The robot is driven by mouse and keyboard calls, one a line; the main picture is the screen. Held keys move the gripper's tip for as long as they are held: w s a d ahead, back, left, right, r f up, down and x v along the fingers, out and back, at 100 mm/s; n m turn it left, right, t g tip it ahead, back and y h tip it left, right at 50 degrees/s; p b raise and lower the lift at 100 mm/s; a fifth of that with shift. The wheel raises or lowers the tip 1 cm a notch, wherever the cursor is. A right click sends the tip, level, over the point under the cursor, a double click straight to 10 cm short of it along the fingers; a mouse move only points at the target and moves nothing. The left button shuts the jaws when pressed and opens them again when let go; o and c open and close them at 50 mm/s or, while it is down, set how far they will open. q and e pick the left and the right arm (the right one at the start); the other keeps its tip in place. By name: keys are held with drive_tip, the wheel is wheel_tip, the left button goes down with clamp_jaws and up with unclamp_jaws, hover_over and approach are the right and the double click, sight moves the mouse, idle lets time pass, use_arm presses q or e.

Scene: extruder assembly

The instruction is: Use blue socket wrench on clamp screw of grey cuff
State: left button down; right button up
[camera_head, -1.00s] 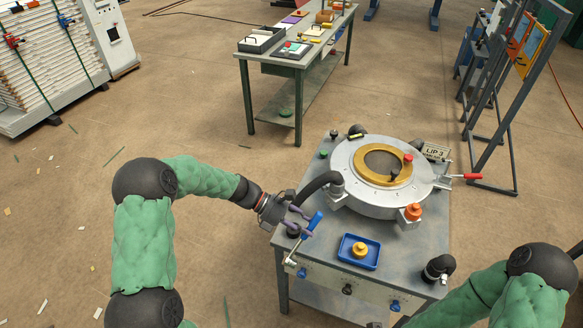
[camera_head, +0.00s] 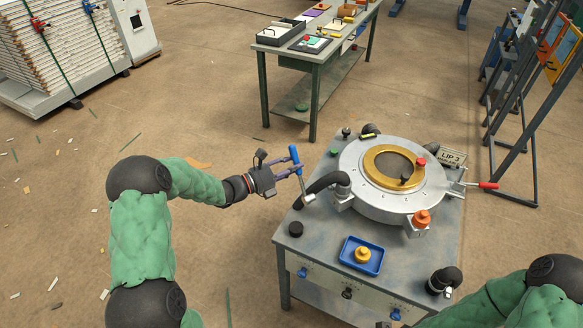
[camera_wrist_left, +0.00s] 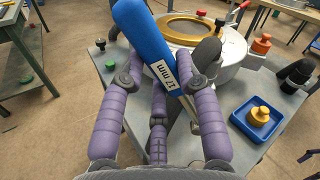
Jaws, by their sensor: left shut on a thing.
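My left gripper (camera_head: 292,171) is shut on the blue socket wrench (camera_head: 294,153), with its purple fingers around the handle. The wrench is near upright, blue handle up, with its metal socket end low beside the black hose at the table's left edge. In the left wrist view the blue handle (camera_wrist_left: 145,38) bears a "17 mm" label and the fingers (camera_wrist_left: 165,85) close on it. A grey cuff (camera_head: 341,188) sits where the hose meets the round metal housing, right of the wrench. I cannot make out its clamp screw or whether the socket touches anything. My right gripper is out of view.
The round housing with a gold ring (camera_head: 375,165) fills the table's back. A blue tray (camera_head: 348,263) with a yellow knob stands in front. A black round cap (camera_head: 296,229) sits at the left edge.

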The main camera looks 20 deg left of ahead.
use_arm(q)
drive_tip(key=b+x, duration=0.1)
drive_tip(key=x, duration=0.3)
drive_tip(key=shift+w+d, duration=0.1)
drive_tip(key=shift+w, duration=0.1)
drive_tip(key=shift+r+p, duration=0.3)
drive_tip(key=shift+p, duration=0.2)
idle(0.7)
